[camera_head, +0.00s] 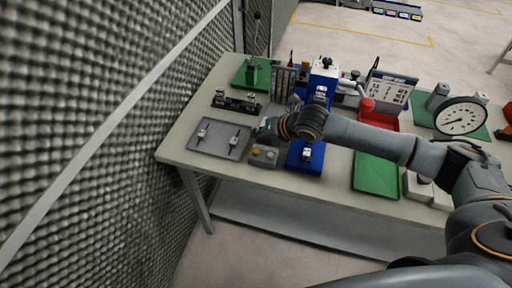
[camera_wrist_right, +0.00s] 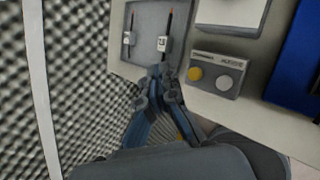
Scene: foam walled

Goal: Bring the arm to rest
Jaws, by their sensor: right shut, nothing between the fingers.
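My right arm (camera_head: 370,139) reaches across the table (camera_head: 335,178) from the right. My right gripper (camera_head: 262,132) is above the table between the grey tray and the small button box. In the right wrist view the right gripper (camera_wrist_right: 160,76) is shut with nothing between its fingertips. Its tips are close to the near edge of the grey tray; whether they touch it I cannot tell. My left gripper is not in view.
The grey tray (camera_head: 209,150) holds two slim tagged tools. The button box (camera_head: 264,155) has a yellow and a pale button. A blue block (camera_head: 306,157), green mat (camera_head: 376,175), red bin (camera_head: 384,121) and dial gauge (camera_head: 461,117) crowd the table. A foam wall (camera_head: 90,110) stands left.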

